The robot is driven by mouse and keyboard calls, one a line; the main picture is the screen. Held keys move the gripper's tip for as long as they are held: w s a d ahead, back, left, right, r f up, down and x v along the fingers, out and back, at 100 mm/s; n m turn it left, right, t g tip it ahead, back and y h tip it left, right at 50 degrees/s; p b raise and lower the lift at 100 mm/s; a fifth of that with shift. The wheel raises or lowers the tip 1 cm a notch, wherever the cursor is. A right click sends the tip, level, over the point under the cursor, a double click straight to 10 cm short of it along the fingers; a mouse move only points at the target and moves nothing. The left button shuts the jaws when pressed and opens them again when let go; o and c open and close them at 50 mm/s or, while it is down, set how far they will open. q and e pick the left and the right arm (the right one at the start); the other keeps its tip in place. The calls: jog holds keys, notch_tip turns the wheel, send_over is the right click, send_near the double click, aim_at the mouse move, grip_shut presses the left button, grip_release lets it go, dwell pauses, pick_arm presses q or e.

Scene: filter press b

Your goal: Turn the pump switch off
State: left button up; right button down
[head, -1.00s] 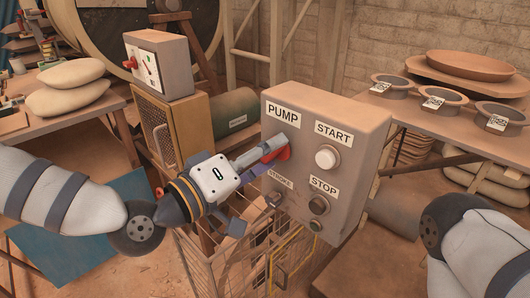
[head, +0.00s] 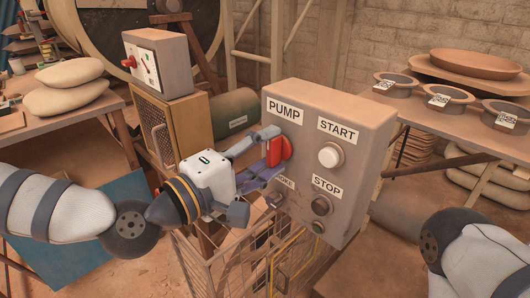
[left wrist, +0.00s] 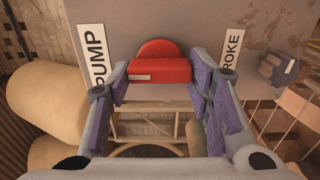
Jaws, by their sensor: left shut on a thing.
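The red pump switch (head: 277,150) is on the grey control box (head: 365,130), below the PUMP label (head: 285,110). My left gripper (head: 267,154) is at the box front, shut on the switch, one finger above it and one below. In the left wrist view the red switch (left wrist: 161,66) shows between the fingers of the left gripper (left wrist: 166,80), with a white mark on its handle. The PUMP label (left wrist: 95,68) is on the left there and the STROKE label (left wrist: 230,47) on the right. My right forearm shows at the right edge; its gripper is out of view.
A white START button (head: 330,155) and a dark STOP button (head: 321,205) are close by on the same face. A wire cage (head: 240,265) stands under the box. A bench with bowls (head: 447,95) is at the right, and another small panel (head: 158,65) is behind.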

dwell(0.4)
pick_arm(q)
jog(key=o, duration=1.1)
jog(key=shift+o, duration=0.2)
jog(key=v, duration=0.7)
jog(key=shift+s, duration=0.25)
jog(key=shift+a, duration=0.15)
